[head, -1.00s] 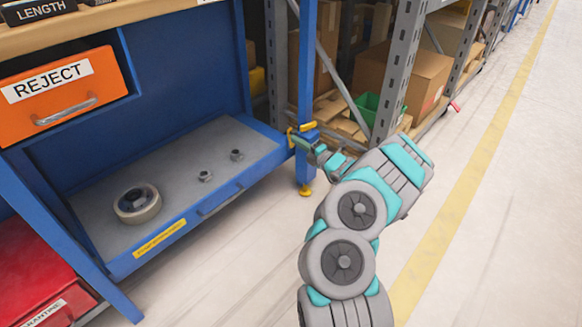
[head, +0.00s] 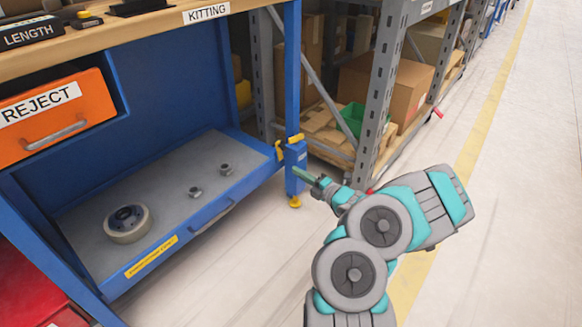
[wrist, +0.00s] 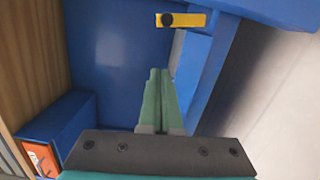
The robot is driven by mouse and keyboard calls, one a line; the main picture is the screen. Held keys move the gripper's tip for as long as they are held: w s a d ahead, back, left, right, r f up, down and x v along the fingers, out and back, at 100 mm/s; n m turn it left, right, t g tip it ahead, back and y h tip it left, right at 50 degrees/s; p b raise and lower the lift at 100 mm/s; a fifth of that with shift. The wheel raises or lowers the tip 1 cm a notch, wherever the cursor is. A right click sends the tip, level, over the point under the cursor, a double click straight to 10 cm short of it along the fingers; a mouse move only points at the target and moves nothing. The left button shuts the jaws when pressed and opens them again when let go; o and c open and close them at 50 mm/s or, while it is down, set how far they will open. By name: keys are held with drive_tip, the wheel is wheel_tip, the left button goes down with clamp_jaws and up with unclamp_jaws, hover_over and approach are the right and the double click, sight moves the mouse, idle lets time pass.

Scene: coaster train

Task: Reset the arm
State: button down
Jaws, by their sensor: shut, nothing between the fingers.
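My gripper (head: 308,177) is shut and empty, its green fingers pressed together. In the head view it is in front of the blue workbench's right front leg (head: 294,100); whether it touches the leg I cannot tell. In the wrist view the closed fingers (wrist: 158,98) point at blue bench surfaces, with a yellow piece (wrist: 185,20) beyond them. My grey and teal arm reaches up from the bottom of the head view.
The bench's lower shelf (head: 165,190) holds a roll (head: 128,222) and two nuts (head: 196,192). An orange REJECT drawer (head: 50,117) is at left. A grey rack (head: 385,90) with boxes stands behind. Open floor (head: 520,200) lies at right.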

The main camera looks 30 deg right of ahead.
drive_tip(key=shift+s+d, duration=0.15)
drive_tip(key=shift+s, duration=0.4)
